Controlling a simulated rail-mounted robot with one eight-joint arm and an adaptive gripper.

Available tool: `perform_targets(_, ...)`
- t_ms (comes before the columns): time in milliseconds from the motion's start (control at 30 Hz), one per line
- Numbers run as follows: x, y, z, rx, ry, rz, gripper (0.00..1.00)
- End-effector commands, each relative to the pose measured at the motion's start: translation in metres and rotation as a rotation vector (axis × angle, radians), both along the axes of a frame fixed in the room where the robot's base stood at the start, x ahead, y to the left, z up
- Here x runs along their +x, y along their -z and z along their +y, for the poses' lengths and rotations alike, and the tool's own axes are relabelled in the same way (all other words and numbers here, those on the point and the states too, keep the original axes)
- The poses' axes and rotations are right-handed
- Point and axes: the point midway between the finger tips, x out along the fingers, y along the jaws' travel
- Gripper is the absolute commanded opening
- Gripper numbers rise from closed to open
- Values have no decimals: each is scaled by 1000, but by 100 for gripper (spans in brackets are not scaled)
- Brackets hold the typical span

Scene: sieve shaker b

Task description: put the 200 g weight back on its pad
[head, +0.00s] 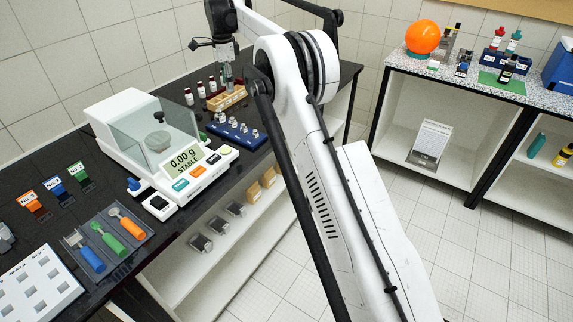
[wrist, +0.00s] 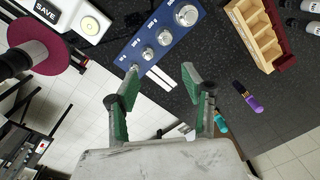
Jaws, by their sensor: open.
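A blue weight tray (head: 236,132) lies on the black bench right of the balance. In the wrist view, the tray (wrist: 128,58) holds a row of metal knobbed weights, from a large weight (wrist: 186,15) down to smaller ones (wrist: 164,38). Their labels are too small to read, so I cannot tell which is the 200 g weight or its pad. My gripper (wrist: 160,82) is open and empty, its green-padded fingers apart near the small-weight end of the tray. In the head view, my gripper (head: 228,78) hangs over the back of the bench, above the wooden rack.
The balance (head: 150,140) reads 0.00 g, stable. A wooden rack (wrist: 262,35) stands beside the tray, with small red-capped bottles (head: 201,90) behind it. Purple (wrist: 250,97) and teal (wrist: 220,122) capped items lie near my right finger.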

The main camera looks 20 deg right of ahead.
Motion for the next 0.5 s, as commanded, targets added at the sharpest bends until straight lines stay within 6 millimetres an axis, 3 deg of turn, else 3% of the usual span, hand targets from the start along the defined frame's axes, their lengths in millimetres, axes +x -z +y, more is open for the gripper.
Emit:
perform_targets(33,-10,-16,0,-2,-39,-15,44)
perform_targets(200,-41,-58,0,-16,-181,-64,44)
perform_targets(500,-114,-117,1,-55,-429,-148,44)
